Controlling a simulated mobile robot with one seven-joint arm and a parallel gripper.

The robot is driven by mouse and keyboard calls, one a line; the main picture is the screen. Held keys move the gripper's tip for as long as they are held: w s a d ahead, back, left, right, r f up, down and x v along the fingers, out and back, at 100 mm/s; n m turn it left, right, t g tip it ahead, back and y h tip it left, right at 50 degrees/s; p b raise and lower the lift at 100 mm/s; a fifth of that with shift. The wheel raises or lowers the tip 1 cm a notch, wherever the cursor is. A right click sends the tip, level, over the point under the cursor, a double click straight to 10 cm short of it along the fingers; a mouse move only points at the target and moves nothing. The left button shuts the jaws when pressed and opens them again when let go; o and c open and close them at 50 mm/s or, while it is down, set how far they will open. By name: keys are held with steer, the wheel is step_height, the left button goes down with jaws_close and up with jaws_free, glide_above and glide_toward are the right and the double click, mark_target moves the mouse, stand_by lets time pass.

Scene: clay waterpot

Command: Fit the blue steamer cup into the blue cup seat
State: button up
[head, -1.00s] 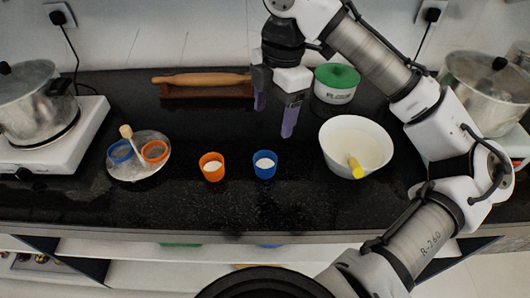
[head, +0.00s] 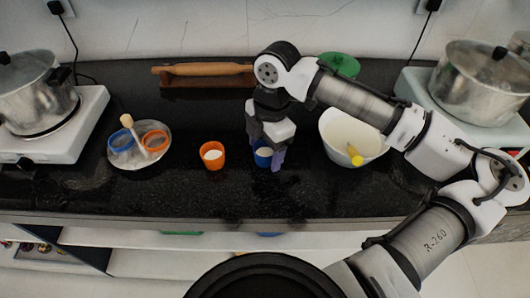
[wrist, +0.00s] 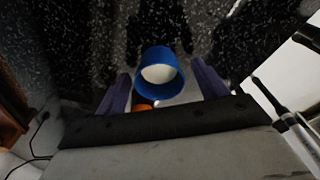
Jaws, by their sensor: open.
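The blue steamer cup (head: 263,157), with white contents, stands upright on the black counter, partly hidden behind my gripper in the head view. My gripper (head: 267,158) is open and low over the cup. In the wrist view the blue cup (wrist: 160,72) shows between the two purple fingers of my gripper (wrist: 160,85), with a gap on each side. The blue cup seat (head: 121,141) is a ring on the round metal plate (head: 138,165) at the left, and it looks empty.
An orange cup (head: 212,155) with white contents stands just left of the blue cup. An orange ring (head: 155,141) and a wooden-handled tool (head: 128,122) are at the plate. A white bowl (head: 330,150) stands close on the right. A rolling pin (head: 205,69) lies at the back.

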steer(key=shift+c, duration=0.4)
steer(key=c, duration=0.9)
step_height(320, 180, up, 20)
steer(key=shift+p, duration=0.3)
